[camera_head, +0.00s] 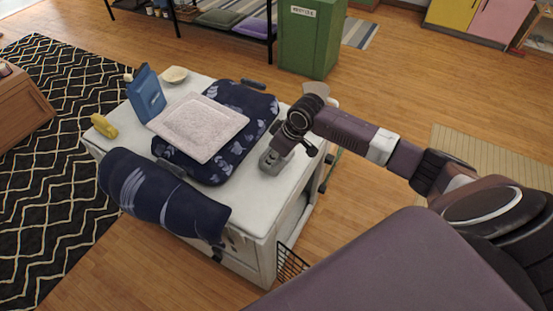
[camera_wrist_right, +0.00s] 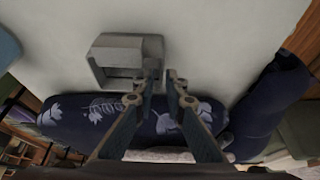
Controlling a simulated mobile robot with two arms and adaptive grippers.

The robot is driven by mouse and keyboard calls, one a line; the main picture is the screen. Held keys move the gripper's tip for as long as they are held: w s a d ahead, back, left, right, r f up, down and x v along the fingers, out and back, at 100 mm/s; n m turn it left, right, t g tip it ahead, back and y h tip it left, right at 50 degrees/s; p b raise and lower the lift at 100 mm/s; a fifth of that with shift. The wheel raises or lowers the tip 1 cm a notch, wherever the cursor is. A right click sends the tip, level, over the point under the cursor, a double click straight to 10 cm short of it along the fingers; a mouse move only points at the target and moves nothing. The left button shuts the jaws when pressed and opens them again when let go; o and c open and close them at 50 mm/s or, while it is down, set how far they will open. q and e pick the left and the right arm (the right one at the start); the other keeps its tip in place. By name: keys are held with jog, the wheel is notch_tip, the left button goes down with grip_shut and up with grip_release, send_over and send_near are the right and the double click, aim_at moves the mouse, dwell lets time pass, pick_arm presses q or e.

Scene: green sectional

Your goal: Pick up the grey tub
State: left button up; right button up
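The grey tub (camera_head: 271,161) stands on the right side of the white table top, partly hidden by my right gripper (camera_head: 285,147). In the right wrist view the tub (camera_wrist_right: 120,43) is a squarish box with an open hollow, at the upper left of the fingers. The fingers of my right gripper (camera_wrist_right: 162,75) point down, with a narrow gap between their tips. The left fingertip overlaps the tub's right wall in the picture; I cannot tell whether it touches. My left gripper is not in view.
A green bin (camera_head: 308,45) stands behind.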

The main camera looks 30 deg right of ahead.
aim_at(266, 171)
jog(key=x, duration=0.5)
jog(key=shift+w+a+r, duration=0.15)
jog(key=shift+a, duration=0.05)
jog(key=shift+c, duration=0.3)
grip_shut()
notch_tip(266, 171, up, 20)
dwell(0.4)
